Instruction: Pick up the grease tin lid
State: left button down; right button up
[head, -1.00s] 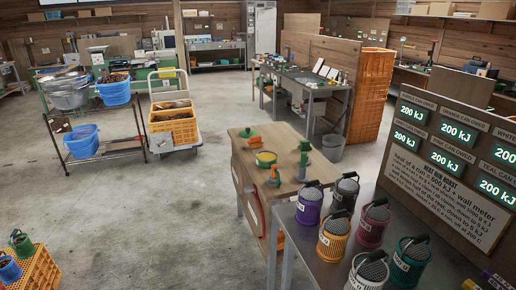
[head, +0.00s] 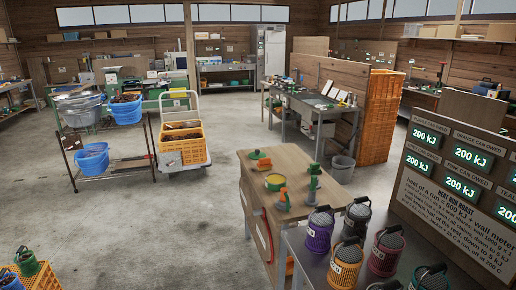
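Neither of my grippers shows in the head view, so nothing is seen in contact with the lid.
Several coloured cans (head: 347,262) stand on a grey table at the front right, below a meter board (head: 460,190).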

aim_at(256, 155)
jog(key=i+j+z, duration=0.15)
jog(key=i+j, duration=0.4)
jog(key=i, duration=0.3)
jog(key=i+j+z, duration=0.2)
jog(key=i+j, duration=0.5)
jog(key=i, duration=0.15)
